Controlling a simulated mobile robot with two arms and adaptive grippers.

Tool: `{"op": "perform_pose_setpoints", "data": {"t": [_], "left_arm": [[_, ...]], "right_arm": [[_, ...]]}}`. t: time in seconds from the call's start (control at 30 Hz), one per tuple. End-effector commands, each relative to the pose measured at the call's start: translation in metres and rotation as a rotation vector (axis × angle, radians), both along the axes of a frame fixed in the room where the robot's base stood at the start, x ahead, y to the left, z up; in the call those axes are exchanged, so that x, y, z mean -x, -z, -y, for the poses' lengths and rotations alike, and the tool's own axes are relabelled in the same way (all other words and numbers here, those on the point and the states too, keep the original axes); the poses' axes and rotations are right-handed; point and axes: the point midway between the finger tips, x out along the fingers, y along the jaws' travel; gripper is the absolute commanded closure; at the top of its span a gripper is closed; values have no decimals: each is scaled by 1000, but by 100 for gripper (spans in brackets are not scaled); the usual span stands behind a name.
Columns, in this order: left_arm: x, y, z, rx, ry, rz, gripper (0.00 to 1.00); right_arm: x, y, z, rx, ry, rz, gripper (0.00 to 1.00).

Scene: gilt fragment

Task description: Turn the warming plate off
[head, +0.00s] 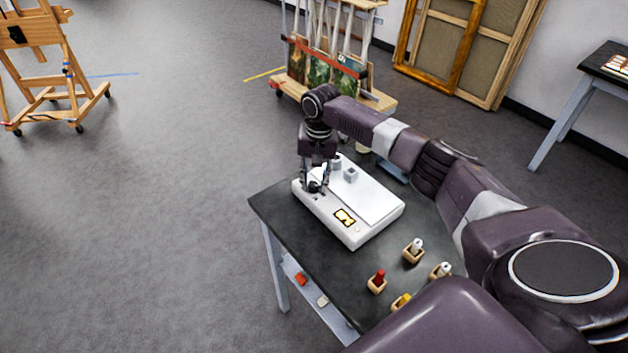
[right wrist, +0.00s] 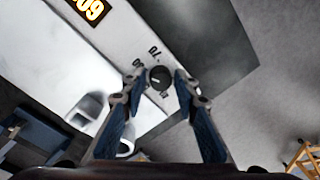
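The warming plate (head: 376,207) is a white slab on a dark-topped table. Its lit orange display (head: 344,217) sits on the front panel and is partly cut off in the right wrist view (right wrist: 91,8). A round black knob (right wrist: 159,78) with a pale mark stands on the panel beside printed numbers, one reading 70. My right gripper (head: 314,187) is over the panel's left end, pointing down. In the right wrist view its fingertips (right wrist: 158,88) are apart on either side of the knob, with visible gaps. It largely hides the knob in the head view. My left gripper is out of view.
Small pale cups (head: 350,174) stand on the plate near the gripper. Several small wooden holders with coloured bottles, one red (head: 378,281), stand at the table's near side. The dark tabletop (head: 290,235) left of the plate is clear. An easel (head: 45,75) stands far left.

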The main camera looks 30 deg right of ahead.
Motion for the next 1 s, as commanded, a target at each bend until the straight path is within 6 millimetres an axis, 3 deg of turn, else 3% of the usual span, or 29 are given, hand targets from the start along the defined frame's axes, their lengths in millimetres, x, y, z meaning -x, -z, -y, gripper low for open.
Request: {"op": "perform_pose_setpoints", "data": {"t": [0.07,0.17,0.43,0.77,1.0], "left_arm": [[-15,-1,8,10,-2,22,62],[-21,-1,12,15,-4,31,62],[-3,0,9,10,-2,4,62],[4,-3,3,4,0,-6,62],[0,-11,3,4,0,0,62]], "right_arm": [[0,0,0,0,-1,0,72],[0,0,0,0,-1,0,72],[0,0,0,0,0,0,100],[0,-1,0,0,-42,1,100],[0,-2,0,-2,-185,-1,100]]}}
